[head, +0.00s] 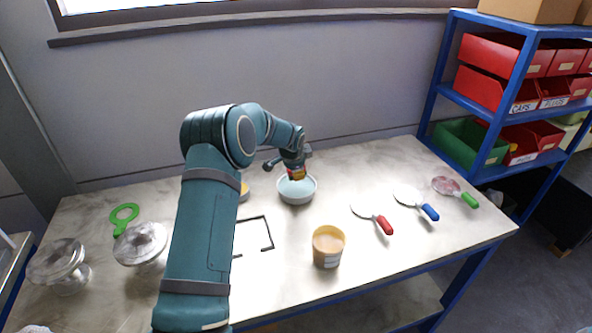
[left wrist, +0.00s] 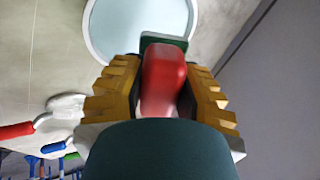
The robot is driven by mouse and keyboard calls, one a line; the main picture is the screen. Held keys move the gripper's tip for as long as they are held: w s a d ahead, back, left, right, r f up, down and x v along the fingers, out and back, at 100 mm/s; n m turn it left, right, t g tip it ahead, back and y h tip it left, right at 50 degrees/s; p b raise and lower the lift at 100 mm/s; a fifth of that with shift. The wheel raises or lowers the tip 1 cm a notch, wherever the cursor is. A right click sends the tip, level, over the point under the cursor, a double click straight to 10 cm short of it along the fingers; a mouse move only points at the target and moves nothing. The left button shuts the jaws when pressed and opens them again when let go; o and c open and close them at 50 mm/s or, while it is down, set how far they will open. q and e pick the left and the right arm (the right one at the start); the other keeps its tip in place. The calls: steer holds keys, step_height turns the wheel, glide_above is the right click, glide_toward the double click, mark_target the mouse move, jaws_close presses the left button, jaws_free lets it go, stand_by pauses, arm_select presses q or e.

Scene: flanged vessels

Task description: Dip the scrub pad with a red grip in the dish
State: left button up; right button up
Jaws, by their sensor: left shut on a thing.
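The scrub pad's red grip (left wrist: 163,82) stands between the yellow fingers of my left gripper (left wrist: 160,90), which is shut on it. The dark green pad (left wrist: 165,40) shows just beyond the grip in the left wrist view and overlaps the near edge of the dish (left wrist: 92,38). In the head view the white dish (head: 297,196) holds something pale blue. My left gripper (head: 296,173) is over the far part of the dish there. Whether the pad touches the dish's contents cannot be told. My right gripper is not in view.
A tan tub (head: 328,247) stands in front of the dish. Red-, blue- and green-handled tools (head: 373,217) lie to the right. Clear flanged vessels (head: 60,262) and a green ring tool (head: 124,217) are at left. A black outline (head: 268,232) marks the table.

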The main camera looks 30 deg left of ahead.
arm_select(q)
steer(key=shift+r, duration=0.1)
steer(key=shift+r+p, duration=1.1)
steer(key=shift+r, duration=0.85)
